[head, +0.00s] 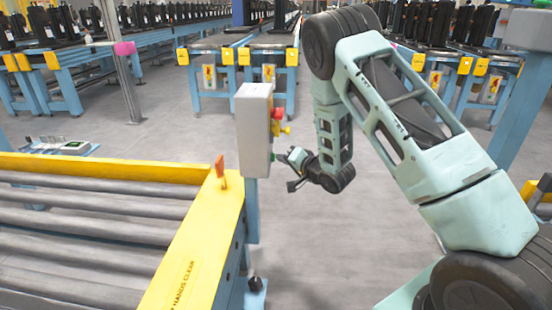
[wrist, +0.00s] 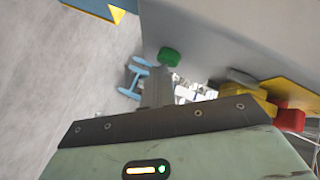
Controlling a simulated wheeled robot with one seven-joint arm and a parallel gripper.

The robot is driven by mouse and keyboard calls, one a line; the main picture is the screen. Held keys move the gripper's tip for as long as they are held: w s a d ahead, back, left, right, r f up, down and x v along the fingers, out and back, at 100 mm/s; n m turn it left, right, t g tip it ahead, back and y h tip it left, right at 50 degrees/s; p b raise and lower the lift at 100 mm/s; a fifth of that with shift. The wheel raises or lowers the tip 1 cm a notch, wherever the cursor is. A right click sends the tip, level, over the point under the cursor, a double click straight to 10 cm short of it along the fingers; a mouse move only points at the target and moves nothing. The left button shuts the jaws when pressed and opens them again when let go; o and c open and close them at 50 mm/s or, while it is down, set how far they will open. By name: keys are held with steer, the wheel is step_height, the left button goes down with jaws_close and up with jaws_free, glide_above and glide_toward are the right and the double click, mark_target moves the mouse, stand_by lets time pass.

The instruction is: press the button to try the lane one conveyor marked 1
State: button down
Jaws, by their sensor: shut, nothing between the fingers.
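A grey control box (head: 254,135) stands on a blue post at the end of the roller conveyor (head: 85,225). A red button (head: 277,114) with yellow around it sticks out of its right side. In the wrist view a green button (wrist: 169,57) shows on the grey box face, straight ahead of my fingertips. The red button (wrist: 290,119) is off to the right there. My gripper (head: 279,157) is shut and empty, beside the box's right side and below the red button. I cannot tell whether the fingertips touch the green button. No mark 1 is readable.
An orange piece (head: 220,171) stands up on the conveyor's yellow rail (head: 203,240), left of the box. Further blue conveyors with yellow ends (head: 208,58) stand at the back. The grey floor (head: 330,235) around my forearm is clear.

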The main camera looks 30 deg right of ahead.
steer(key=shift+s+d, duration=0.45)
steer(key=shift+d, duration=0.2)
steer(key=shift+d, duration=0.1)
steer(key=s+d, duration=0.1)
steer(key=d, duration=0.1)
steer(key=s+d, duration=0.1)
steer(key=d, duration=0.1)
steer(key=shift+s, duration=0.4)
stand_by(0.5)
